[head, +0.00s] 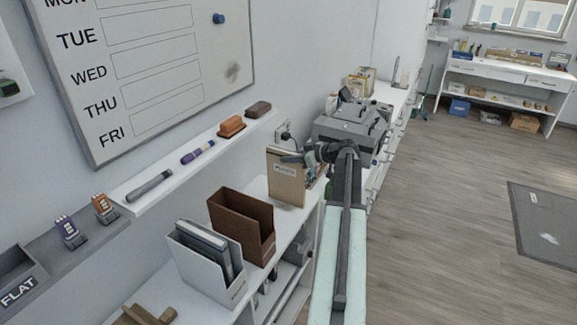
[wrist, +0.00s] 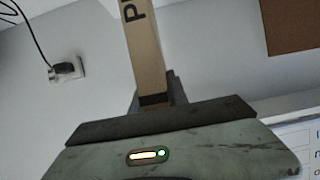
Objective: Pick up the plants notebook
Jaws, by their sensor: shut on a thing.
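The plants notebook (head: 285,182) is tan with a small label on its cover. It stands upright at the far end of the white shelf desk in the head view. My gripper (head: 299,158) is shut on its right edge, near the top. In the wrist view the notebook's narrow tan spine (wrist: 146,45) shows a dark "P" and rises from between my gripper's jaws (wrist: 154,98). Whether its bottom touches the shelf is not clear.
A brown file holder (head: 243,228) and a white one (head: 205,262) with grey folders stand nearer on the shelf desk. A wall ledge (head: 205,148) with markers and erasers runs above. A wall outlet (wrist: 66,72) with a plugged cord is close behind. The floor at right is mostly clear.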

